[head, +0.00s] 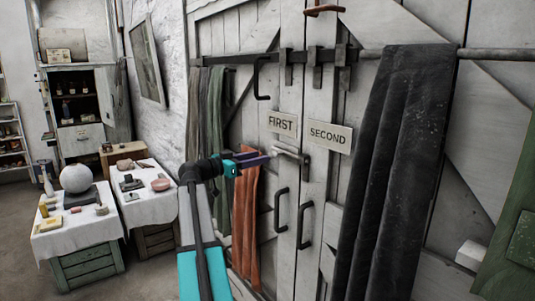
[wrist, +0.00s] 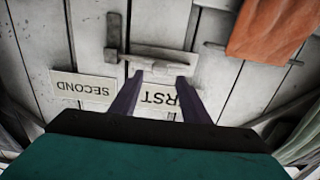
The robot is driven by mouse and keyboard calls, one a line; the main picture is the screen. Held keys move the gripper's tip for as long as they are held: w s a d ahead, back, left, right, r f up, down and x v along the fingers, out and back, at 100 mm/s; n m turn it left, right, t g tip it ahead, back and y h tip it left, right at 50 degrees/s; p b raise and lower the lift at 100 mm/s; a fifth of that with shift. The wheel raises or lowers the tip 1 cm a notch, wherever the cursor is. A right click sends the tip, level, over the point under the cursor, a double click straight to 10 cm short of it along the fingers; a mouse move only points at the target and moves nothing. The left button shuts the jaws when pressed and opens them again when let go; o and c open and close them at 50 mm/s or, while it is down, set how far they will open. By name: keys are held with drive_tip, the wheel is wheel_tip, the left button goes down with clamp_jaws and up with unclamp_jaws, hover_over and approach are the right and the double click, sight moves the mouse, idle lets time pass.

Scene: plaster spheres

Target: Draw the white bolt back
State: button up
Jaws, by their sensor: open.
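The white bolt (head: 288,151) sits on the pale plank doors just below the FIRST and SECOND signs, across the seam between the door leaves. In the wrist view, which is upside down, its bar (wrist: 165,52) runs sideways into an upright keeper (wrist: 113,38). A pale handle (wrist: 148,67) sticks out from the bar towards me. My gripper (head: 264,157) is just left of the bolt in the head view. In the wrist view its two purple fingers (wrist: 160,80) are open, with the handle near their tips. I cannot tell whether they touch it.
Two black pull handles (head: 281,210) are below. An orange cloth (head: 246,215) hangs close to my gripper, a dark cloth (head: 385,170) at right. Tables (head: 80,235) stand left.

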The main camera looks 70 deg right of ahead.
sight(270, 154)
drive_tip(key=shift+p+x, duration=0.75)
drive_tip(key=shift+x, duration=2)
drive_tip(key=shift+c, duration=0.2)
clamp_jaws()
